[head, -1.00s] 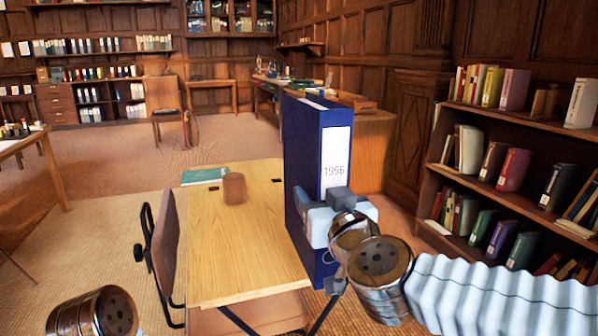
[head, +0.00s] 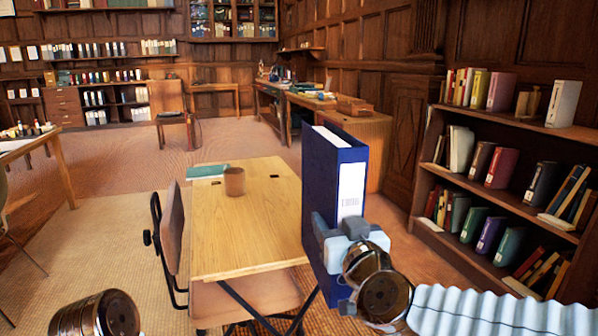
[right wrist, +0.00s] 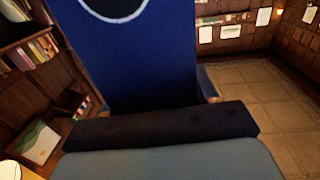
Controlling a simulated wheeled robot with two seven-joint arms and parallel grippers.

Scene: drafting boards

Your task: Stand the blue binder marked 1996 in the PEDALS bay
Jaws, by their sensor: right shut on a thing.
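The blue binder (head: 328,185) is upright and slightly tilted, with a white spine label whose lettering is too blurred to read in the head view now. My right gripper (head: 345,232) is shut on its lower spine and holds it in the air beside the right edge of the wooden desk. In the right wrist view the blue binder (right wrist: 140,60) fills the upper middle, above the dark gripper pad (right wrist: 160,124). My left arm's end shows at the bottom left of the head view, but its fingers are out of the picture. I cannot make out any bay marked PEDALS.
The desk (head: 250,245) carries a brown cup (head: 234,181) and a green book (head: 207,171). A chair (head: 172,230) stands at its left. A bookcase (head: 425,180) with several books lines the right wall. Carpet is open at the left.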

